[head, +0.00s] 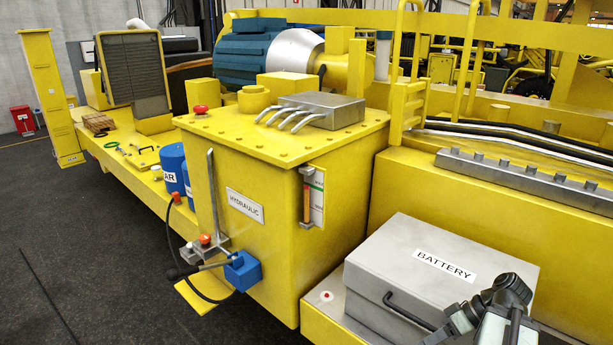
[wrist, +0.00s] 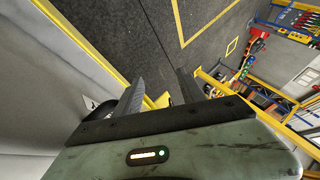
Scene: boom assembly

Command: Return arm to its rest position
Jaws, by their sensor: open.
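My gripper (wrist: 160,84) shows in the wrist view with its two dark fingers apart and nothing between them. The grey-green gripper body with a small lit indicator fills the bottom of that view. In the head view, my arm (head: 508,300) is folded at the lower right, in front of the grey battery box (head: 400,270). It covers the box's lower right part. I cannot tell there whether it touches the box, and the fingertips are not clear.
The yellow hydraulic tank (head: 255,190) stands left of the battery box, with a lever and blue valve (head: 243,270) low on its front. Dark floor (head: 90,260) is clear at the left. The wrist view shows open floor (wrist: 150,35) and a yellow-framed shelf (wrist: 245,95).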

